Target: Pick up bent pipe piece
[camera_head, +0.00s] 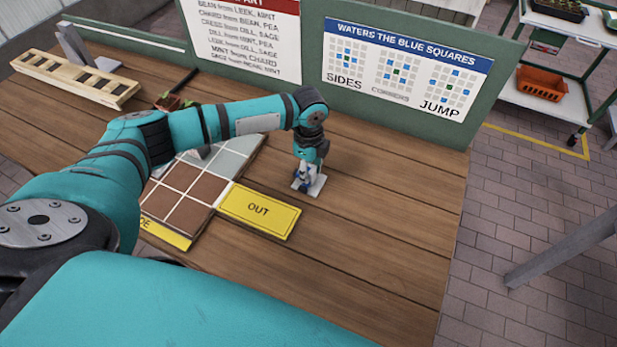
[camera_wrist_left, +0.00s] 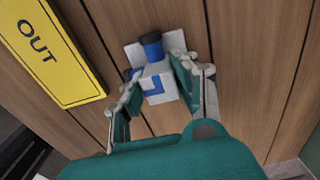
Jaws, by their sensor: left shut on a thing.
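The bent pipe piece (camera_wrist_left: 157,72) appears to be the small white block with a blue L-shaped mark and a dark blue round knob. It is on or just above a white square plate (camera_wrist_left: 134,54); I cannot tell if the two are joined. My left gripper (camera_wrist_left: 155,86) points down and is shut on the piece, one finger on each side. In the head view my left gripper (camera_head: 308,184) is low over the wooden table, and the piece is mostly hidden by it. My right gripper is not in view.
A yellow OUT plate (camera_head: 259,209) lies left of the gripper, beside a board of brown and grey squares (camera_head: 187,184). A slatted wooden rack (camera_head: 75,78) stands at the back left. A green panel with signs (camera_head: 397,110) borders the table's back. The table's right side (camera_head: 400,200) is clear.

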